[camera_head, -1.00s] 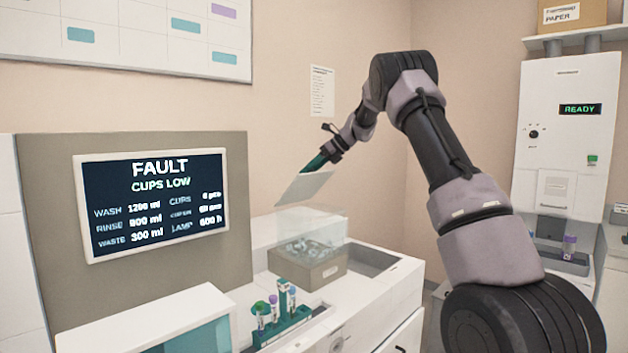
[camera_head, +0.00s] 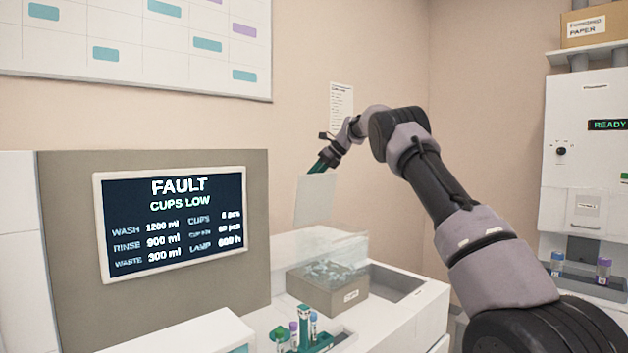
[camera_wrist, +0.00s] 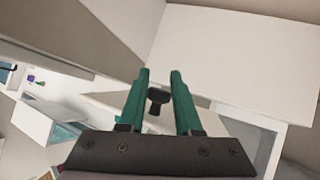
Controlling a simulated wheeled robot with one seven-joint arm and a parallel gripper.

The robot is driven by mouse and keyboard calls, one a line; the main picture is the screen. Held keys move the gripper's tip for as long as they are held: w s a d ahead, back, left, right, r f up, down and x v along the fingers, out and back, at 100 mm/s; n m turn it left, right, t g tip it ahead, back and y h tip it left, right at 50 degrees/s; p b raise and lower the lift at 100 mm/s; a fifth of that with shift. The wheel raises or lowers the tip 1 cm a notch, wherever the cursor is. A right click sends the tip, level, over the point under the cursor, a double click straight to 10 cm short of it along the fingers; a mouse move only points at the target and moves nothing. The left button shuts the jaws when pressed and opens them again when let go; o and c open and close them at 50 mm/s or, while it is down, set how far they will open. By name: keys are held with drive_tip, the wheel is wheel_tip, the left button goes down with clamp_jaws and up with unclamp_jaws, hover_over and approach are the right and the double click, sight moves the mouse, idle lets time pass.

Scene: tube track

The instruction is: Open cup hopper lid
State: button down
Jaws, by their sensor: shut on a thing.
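The cup hopper lid (camera_head: 315,200) is a pale flat panel, standing steeply tilted above the back of the analyser in the head view. My gripper (camera_head: 321,164) has green fingers and is at the lid's upper edge, shut on its handle. In the wrist view my gripper (camera_wrist: 160,75) has a small dark knob (camera_wrist: 157,100) between its fingers. Below the lid, clear walls (camera_head: 325,243) rise around a grey-brown box (camera_head: 352,293) with pale cups inside. The exact contact at the fingertips is too small to tell in the head view.
A screen (camera_head: 172,222) reads FAULT, CUPS LOW at the left. A green tube rack (camera_head: 318,343) stands in front of the cup box. An open recess (camera_head: 395,283) lies right of the box. A white machine (camera_head: 585,160) reading READY stands at the right.

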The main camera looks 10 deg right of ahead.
drive_tip(key=shift+w+f, duration=0.1)
drive_tip(key=shift+f, duration=0.4)
drive_tip(key=c, duration=0.6)
unclamp_jaws()
drive_tip(key=shift+w+f, duration=0.1)
drive_tip(key=shift+w, duration=0.05)
drive_tip(key=shift+r, duration=0.4)
drive_tip(key=v, duration=1)
drive_tip(key=shift+d+r, duration=0.15)
drive_tip(key=shift+d, duration=0.05)
